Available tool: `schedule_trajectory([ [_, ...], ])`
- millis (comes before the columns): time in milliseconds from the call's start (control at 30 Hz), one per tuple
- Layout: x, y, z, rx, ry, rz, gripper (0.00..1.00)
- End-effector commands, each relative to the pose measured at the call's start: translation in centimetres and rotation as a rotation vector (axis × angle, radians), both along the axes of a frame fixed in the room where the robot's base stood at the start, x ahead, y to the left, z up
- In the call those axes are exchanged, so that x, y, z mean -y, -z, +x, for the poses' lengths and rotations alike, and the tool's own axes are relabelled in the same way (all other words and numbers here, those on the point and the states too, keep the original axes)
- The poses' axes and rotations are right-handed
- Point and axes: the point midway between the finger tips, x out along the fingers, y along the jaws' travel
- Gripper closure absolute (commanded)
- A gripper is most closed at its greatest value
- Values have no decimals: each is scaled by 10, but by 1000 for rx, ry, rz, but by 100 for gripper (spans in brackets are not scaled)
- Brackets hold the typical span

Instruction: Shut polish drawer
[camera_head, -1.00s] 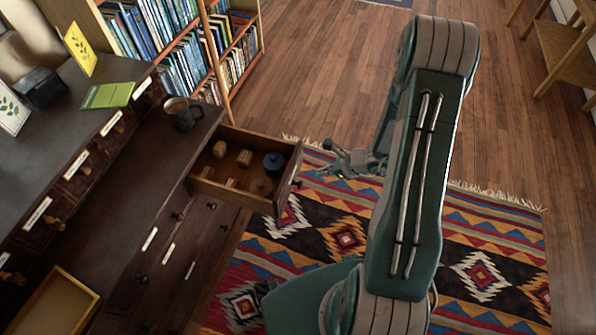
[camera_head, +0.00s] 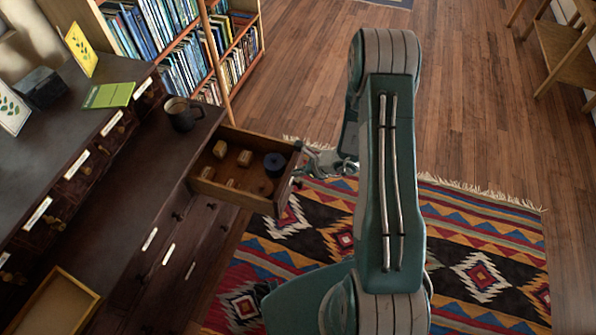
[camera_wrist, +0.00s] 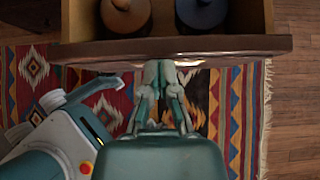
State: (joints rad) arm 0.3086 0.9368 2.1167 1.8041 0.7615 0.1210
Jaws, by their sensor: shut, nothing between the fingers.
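The polish drawer (camera_head: 232,198) stands pulled out from the dark wooden cabinet (camera_head: 160,190). It holds several small wooden pieces, a dark blue round tin (camera_head: 274,161) and a brown round one (camera_head: 265,186). In the wrist view, the drawer's front edge (camera_wrist: 215,46) runs across the top, with the blue tin (camera_wrist: 202,12) and a brown knobbed lid (camera_wrist: 124,14) behind it. My gripper (camera_head: 305,165) is outside the drawer front, at its far right part. In the wrist view my gripper (camera_wrist: 160,66) is shut and empty, its fingertips at the drawer front; actual contact is not clear.
A mug (camera_head: 183,114) stands on the cabinet ledge near the drawer's back. A bookcase (camera_head: 215,50) rises behind. Other drawers (camera_head: 180,250) below look shut. A patterned rug (camera_head: 480,260) covers open floor beside the cabinet.

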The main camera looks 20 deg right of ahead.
Motion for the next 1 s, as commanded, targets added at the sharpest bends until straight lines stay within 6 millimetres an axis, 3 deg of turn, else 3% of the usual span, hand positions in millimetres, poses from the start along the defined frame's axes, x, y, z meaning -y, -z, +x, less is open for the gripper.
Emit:
schedule_trajectory([
  [167, -7, 0, 5, 1, -2, 0, 100],
  [367, -32, 0, 22, 1, -6, -1, 100],
  [1000, -170, 0, 122, 3, -5, 0, 100],
])
